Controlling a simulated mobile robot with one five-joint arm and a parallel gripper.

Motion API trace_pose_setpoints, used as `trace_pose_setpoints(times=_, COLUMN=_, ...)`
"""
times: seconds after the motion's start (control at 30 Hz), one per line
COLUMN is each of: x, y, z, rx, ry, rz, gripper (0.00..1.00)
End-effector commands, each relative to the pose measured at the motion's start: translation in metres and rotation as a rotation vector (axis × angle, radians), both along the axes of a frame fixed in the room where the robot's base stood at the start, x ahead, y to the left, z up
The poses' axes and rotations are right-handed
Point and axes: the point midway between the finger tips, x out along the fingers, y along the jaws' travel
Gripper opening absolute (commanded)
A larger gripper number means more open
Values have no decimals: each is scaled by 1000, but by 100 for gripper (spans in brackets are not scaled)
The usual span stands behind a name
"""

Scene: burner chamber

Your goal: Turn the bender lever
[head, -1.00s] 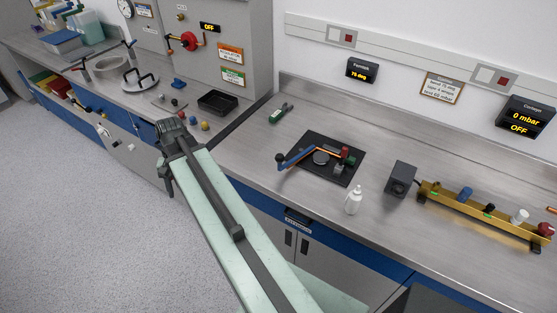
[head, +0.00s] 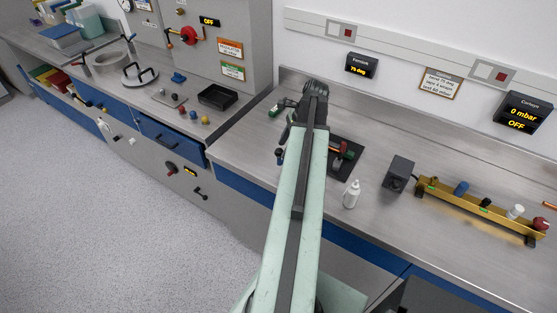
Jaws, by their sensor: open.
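The bender is a black plate (head: 347,160) on the steel bench, mostly hidden behind my arm. A red and green part (head: 340,151) shows at its right side. The end of the bender lever, with a dark knob and a bit of blue (head: 280,155), shows just left of my arm; the rest of the lever is hidden. My gripper (head: 314,88) is open, appears empty, and in the picture is above and beyond the lever end. I cannot tell its height over the bench.
A white bottle (head: 351,194) and a dark grey box (head: 399,173) stand right of the bender. A yellow rail (head: 478,208) with fittings lies farther right. A display (head: 361,66) on the wall reads 75 deg.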

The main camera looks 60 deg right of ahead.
Motion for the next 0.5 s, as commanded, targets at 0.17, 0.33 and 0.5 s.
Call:
trace_pose_setpoints(times=0.17, x=10, y=9, z=-40, rx=-1, ry=0, rz=2, gripper=53)
trace_pose_setpoints(times=0.33, x=16, y=14, z=-58, rx=-1, ry=0, rz=2, gripper=53)
trace_pose_setpoints(times=0.5, x=18, y=15, z=-55, rx=-1, ry=0, rz=2, gripper=53)
